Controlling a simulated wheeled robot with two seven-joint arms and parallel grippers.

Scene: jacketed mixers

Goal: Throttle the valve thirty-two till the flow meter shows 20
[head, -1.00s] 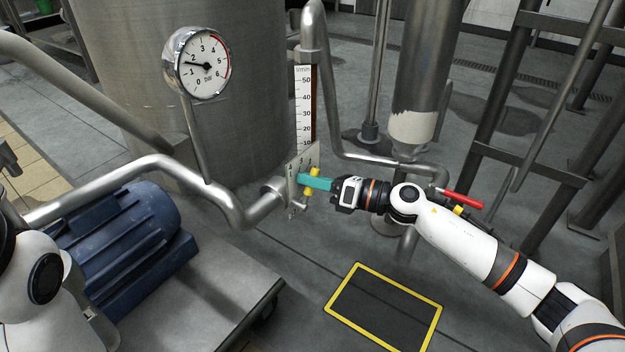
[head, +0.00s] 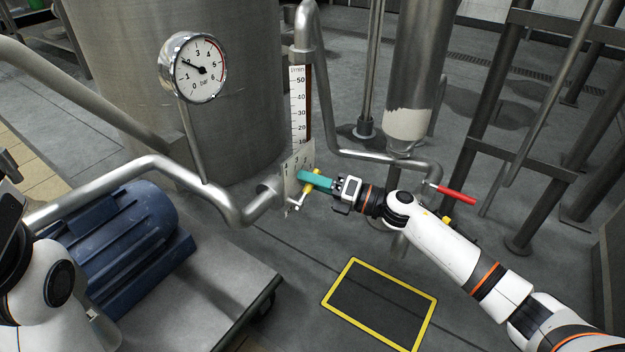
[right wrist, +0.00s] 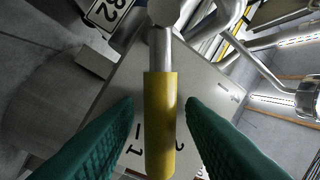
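The valve has a yellow-sleeved lever handle (right wrist: 160,125) on a metal stem, in front of a pale numbered plate (head: 290,178); a tag reading 32 (right wrist: 107,13) shows in the right wrist view. In the head view the lever slants down to the left. My right gripper (head: 312,181), with teal fingers, is around the handle. In the right wrist view narrow gaps show on both sides of it, so the fingers look open. The flow meter (head: 298,105) is an upright scale with a dark red column; I cannot read its level. My left gripper is out of view.
A pipe (head: 150,170) runs left above a blue motor (head: 115,245). A red-handled valve lever (head: 456,195) is right of the gripper. A yellow-framed floor patch (head: 380,305) lies below.

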